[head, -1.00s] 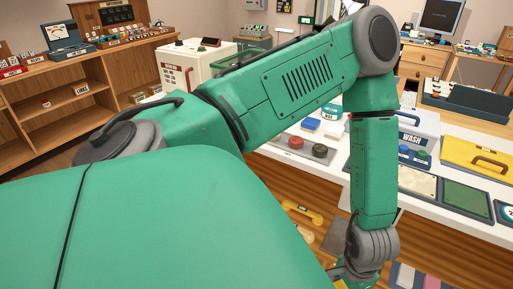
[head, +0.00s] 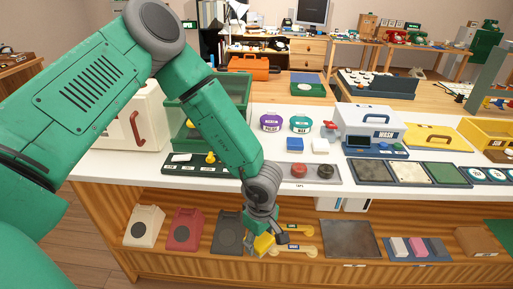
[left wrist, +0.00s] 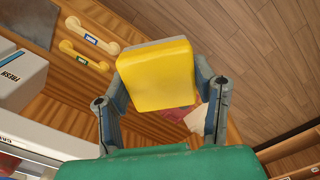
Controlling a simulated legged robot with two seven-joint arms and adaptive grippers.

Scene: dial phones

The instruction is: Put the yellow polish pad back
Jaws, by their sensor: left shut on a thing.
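The yellow polish pad (head: 264,245) is a small block with a grey layer along one edge. My left gripper (head: 258,236) is shut on it, in front of the lower shelf, near the yellow handsets. In the left wrist view the pad (left wrist: 155,76) sits between the two fingers, its yellow face toward the camera. A blue pad (head: 295,144) and a white pad (head: 320,148) lie on the counter above. My right gripper is not in view.
The white counter edge (head: 240,186) overhangs the shelf just above my gripper. Phone shells, including a red one (head: 184,229), stand left of it. Yellow handsets (head: 297,248) and a dark grey plate (head: 348,238) lie to the right. A wash box (head: 370,124) stands on the counter.

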